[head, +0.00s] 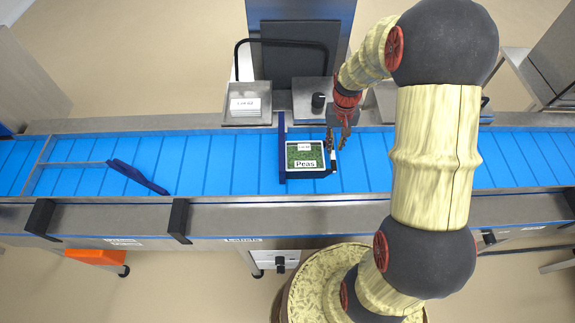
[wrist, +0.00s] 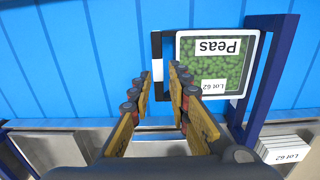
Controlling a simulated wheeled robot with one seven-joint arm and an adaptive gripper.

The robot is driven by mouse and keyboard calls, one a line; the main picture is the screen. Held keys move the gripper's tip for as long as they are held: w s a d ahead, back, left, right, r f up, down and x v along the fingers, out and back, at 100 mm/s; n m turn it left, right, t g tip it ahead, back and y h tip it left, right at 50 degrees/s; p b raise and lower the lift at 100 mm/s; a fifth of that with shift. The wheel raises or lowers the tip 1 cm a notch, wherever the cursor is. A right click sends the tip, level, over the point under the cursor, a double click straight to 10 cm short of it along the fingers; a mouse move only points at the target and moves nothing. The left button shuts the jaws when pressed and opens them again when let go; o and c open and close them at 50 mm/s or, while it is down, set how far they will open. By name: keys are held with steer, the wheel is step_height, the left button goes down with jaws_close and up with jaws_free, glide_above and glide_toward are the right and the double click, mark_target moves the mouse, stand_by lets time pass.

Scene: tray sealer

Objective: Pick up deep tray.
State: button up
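The tray (head: 305,170) sits on the blue conveyor, with a pale rim, green contents and labels reading "Peas" and "Lot 62". It also shows right of the fingers in the wrist view (wrist: 178,63). A narrow black-and-white piece (head: 333,160) stands at its right side; in the wrist view this piece (wrist: 157,75) appears between my fingertips. My gripper (head: 340,138) is just beyond the tray's far right corner. In the wrist view my gripper (wrist: 160,70) has its fingertips apart, with nothing visibly held. Whether the fingers touch the piece cannot be told.
A dark blue gate (head: 282,147) stands upright along the tray's left side. Another blue bar (head: 138,177) lies slanted across the belt further left. A steel bin (head: 233,119) with a white "Lot 62" stack stands behind the belt. The belt (head: 220,165) between bar and gate is clear.

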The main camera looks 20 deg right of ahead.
mark_target(333, 155)
steer(key=shift+w+f, duration=0.1)
steer(key=shift+w, duration=0.15)
steer(key=shift+d+f, duration=0.35)
steer(key=shift+f, duration=0.55)
steer(key=shift+w+a+f, duration=0.1)
steer(key=shift+w+f, duration=0.05)
steer(key=shift+f, duration=2.6)
steer(key=shift+c, duration=1.2)
jaws_close()
